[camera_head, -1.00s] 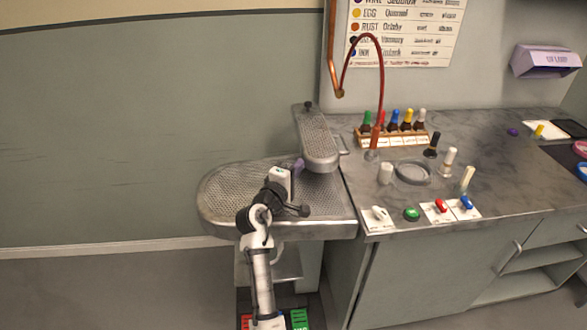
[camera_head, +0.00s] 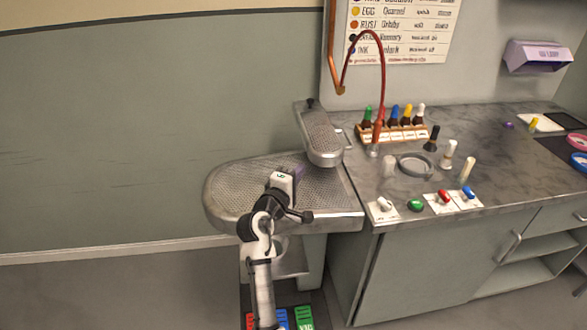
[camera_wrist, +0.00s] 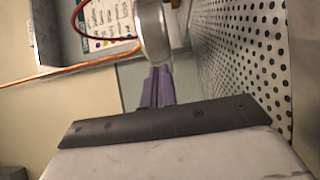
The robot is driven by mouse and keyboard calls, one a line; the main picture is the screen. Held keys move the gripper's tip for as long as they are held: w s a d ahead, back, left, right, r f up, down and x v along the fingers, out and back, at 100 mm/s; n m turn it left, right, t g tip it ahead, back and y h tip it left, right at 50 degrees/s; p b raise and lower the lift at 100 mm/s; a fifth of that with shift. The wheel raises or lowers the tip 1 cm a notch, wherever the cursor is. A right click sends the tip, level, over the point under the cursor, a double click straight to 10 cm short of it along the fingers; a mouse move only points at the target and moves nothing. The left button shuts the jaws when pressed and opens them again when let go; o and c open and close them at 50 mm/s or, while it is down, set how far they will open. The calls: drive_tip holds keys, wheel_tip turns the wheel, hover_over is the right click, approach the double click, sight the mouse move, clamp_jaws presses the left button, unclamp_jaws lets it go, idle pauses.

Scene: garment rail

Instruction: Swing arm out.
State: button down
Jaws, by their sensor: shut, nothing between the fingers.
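The swing arm (camera_head: 322,138) is a narrow perforated metal board with a rounded near end and a small black knob at its far end. It sits above the back right of the wide perforated pressing board (camera_head: 235,195). My gripper (camera_head: 297,172) is shut and empty, just left of the swing arm's rounded end. In the wrist view the purple fingers (camera_wrist: 158,86) are together, just below a rounded metal end (camera_wrist: 153,35) that looks like the swing arm's. The perforated board surface (camera_wrist: 235,50) fills the right. Whether the fingers touch the swing arm I cannot tell.
The counter (camera_head: 480,170) to the right holds a rack of coloured bottles (camera_head: 395,130), a round dish (camera_head: 415,165) and several switches and buttons (camera_head: 443,200). A red hose (camera_head: 383,75) hangs above its left end. The wall side at left is clear.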

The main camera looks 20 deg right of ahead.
drive_tip(key=s, duration=0.2)
drive_tip(key=s+d, duration=0.1)
drive_tip(key=s+d+b, duration=0.1)
drive_tip(key=s, duration=0.1)
drive_tip(key=shift+s, duration=0.35)
